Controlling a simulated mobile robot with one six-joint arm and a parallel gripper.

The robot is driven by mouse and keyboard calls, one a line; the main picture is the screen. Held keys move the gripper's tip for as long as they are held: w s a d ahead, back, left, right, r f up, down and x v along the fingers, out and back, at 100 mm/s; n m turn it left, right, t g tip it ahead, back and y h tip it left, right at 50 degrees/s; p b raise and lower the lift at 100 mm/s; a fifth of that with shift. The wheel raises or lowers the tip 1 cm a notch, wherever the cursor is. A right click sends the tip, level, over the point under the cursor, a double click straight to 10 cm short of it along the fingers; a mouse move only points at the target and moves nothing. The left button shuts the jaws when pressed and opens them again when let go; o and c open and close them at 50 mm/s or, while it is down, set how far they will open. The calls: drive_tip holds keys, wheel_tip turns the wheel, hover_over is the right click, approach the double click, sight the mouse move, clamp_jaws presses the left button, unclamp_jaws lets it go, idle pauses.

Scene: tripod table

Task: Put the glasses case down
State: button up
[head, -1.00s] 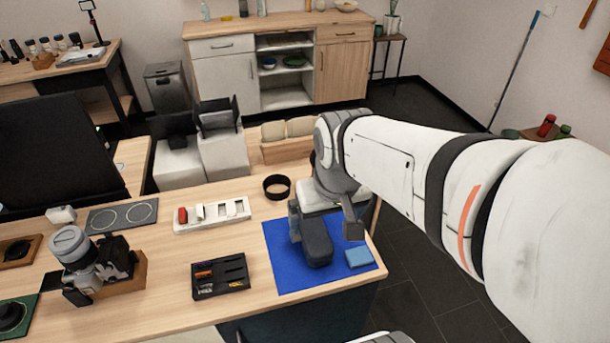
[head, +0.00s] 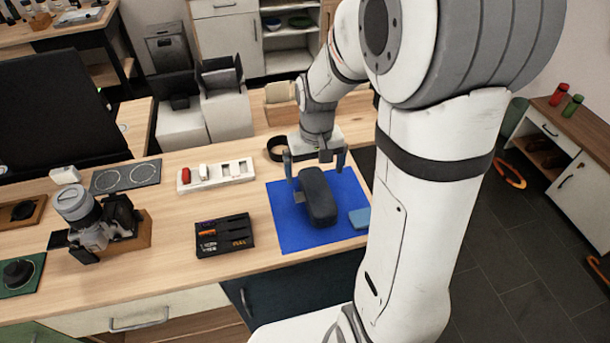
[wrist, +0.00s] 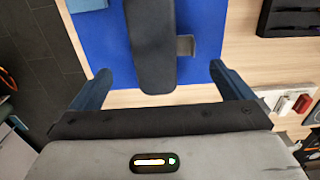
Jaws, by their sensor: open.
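The dark grey glasses case (head: 318,197) lies on the blue mat (head: 290,236) on the wooden table. My gripper (head: 315,168) is open above the far end of the case, with one finger to each side and clear of it. In the wrist view the case (wrist: 150,45) lies ahead of and between the spread fingers (wrist: 165,90), on the blue mat (wrist: 205,30). Its near end lies close to the gripper body. A small grey piece shows beside the case in the wrist view.
A small blue block (head: 359,218) lies at the mat's right edge. Left of the mat are a black tray (head: 224,236) and a white strip (head: 216,176) with a red piece. A black ring (head: 276,149) stands behind the mat. A camera (head: 95,220) stands farther left.

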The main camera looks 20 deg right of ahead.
sight(312, 190)
drive_tip(key=shift+w+f, duration=0.15)
drive_tip(key=shift+f, duration=0.55)
drive_tip(key=f, duration=0.7)
drive_tip(key=shift+a+p, duration=0.2)
drive_tip(key=shift+p, duration=0.15)
drive_tip(key=shift+c, duration=0.2)
drive_tip(key=shift+r, duration=0.15)
drive_tip(key=c, duration=1)
